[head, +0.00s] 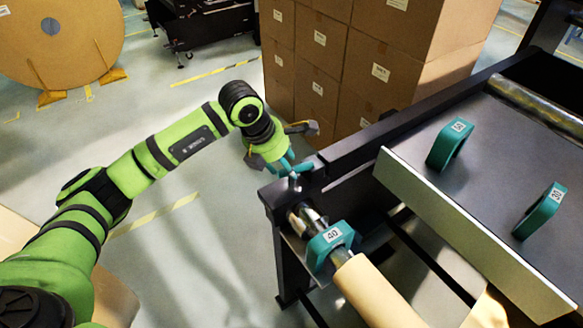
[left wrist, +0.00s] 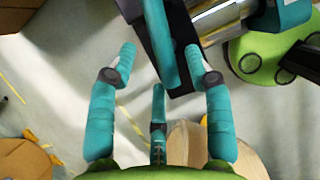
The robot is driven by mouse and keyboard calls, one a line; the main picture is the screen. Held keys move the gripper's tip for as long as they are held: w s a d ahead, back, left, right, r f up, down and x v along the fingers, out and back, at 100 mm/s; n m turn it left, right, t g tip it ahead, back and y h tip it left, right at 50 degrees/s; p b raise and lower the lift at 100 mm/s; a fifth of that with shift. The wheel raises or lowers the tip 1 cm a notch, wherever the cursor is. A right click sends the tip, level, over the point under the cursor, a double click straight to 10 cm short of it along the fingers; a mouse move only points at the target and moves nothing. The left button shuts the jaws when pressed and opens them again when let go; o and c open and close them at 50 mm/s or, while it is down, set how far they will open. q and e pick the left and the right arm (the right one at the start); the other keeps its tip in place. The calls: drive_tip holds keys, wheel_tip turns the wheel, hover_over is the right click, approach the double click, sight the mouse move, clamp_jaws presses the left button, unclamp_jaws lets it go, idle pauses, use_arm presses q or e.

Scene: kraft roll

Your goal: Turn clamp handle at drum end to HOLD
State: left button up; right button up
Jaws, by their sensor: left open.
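The clamp handle (head: 302,166) is a small teal bar at the near-left corner of the dark frame, by the drum end (head: 305,216). In the left wrist view the teal handle (left wrist: 157,40) runs down between my two side fingertips, with a gap on each side. My left gripper (head: 284,160) is open around it, and its fingers also show in the left wrist view (left wrist: 162,66). In the head view the fingers partly overlap the handle. No HOLD mark is readable. My right gripper is out of view.
A teal collar marked 40 (head: 330,246) sits on the shaft beside a kraft roll (head: 378,293). Two more teal collars (head: 449,145) (head: 540,211) stand on the dark table. Stacked cartons (head: 360,60) rise behind. Open floor (head: 180,245) lies left of the frame.

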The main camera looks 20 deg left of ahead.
use_arm(q)
drive_tip(key=shift+p+x, duration=0.6)
drive_tip(key=shift+x, duration=1.7)
